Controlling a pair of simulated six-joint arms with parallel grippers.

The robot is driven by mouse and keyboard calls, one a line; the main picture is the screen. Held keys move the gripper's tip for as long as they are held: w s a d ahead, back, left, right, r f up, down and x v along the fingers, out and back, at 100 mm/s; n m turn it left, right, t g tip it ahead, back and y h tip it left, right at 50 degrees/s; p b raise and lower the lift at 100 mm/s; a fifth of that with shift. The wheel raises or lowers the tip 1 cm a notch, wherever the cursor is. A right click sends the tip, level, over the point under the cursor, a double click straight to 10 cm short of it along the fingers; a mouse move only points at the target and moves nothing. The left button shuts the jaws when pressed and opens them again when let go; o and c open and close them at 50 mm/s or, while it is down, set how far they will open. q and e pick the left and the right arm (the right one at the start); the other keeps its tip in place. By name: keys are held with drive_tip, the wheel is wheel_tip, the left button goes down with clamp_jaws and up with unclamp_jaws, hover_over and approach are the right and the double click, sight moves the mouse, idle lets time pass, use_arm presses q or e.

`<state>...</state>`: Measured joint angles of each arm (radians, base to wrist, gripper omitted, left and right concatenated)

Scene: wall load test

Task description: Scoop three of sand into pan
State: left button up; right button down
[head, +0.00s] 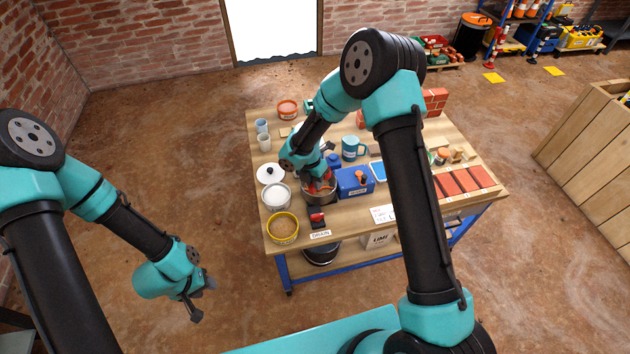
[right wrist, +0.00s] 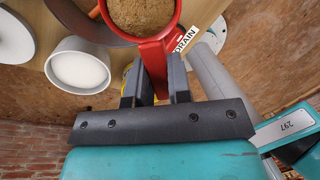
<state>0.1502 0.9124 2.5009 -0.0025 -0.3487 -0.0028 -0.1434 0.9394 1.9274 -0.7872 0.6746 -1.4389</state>
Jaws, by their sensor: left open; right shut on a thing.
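My right gripper (head: 318,176) is shut on the handle of a red scoop (right wrist: 150,50). In the right wrist view the scoop is level and filled with brown sand (right wrist: 140,12). The pan (head: 320,200), a grey metal bowl, is below the scoop in the head view, partly hidden by my gripper; its contents are hard to make out. A yellow-rimmed tub of sand (head: 283,229) stands at the table's front left corner. My left gripper (head: 197,297) is open and empty, off the table to the left.
A small red and black item (head: 317,218) and a DRAIN label (head: 320,234) lie in front.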

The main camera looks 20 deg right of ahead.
wheel_tip(320, 180, down, 2)
drive_tip(key=shift+w+a+f+g+h, duration=0.1)
drive_tip(key=shift+g+h, duration=0.5)
drive_tip(key=shift+a+f+g+h, duration=0.1)
drive_tip(key=shift+g+h, duration=0.5)
drive_tip(key=shift+w+f+g+h, duration=0.1)
drive_tip(key=shift+f+g+h, duration=0.65)
drive_tip(key=shift+g+h, duration=0.3)
drive_tip(key=shift+w+a+f+g+h, duration=0.1)
drive_tip(key=shift+w+g+h, duration=0.05)
drive_tip(key=shift+g+h, duration=0.5)
drive_tip(key=shift+w+a+f+g+h, duration=0.1)
drive_tip(key=shift+g+h, duration=0.4)
drive_tip(key=shift+g, duration=0.2)
drive_tip(key=shift+r, duration=0.2)
wheel_tip(320, 180, up, 4)
drive_tip(key=shift+f, duration=0.15)
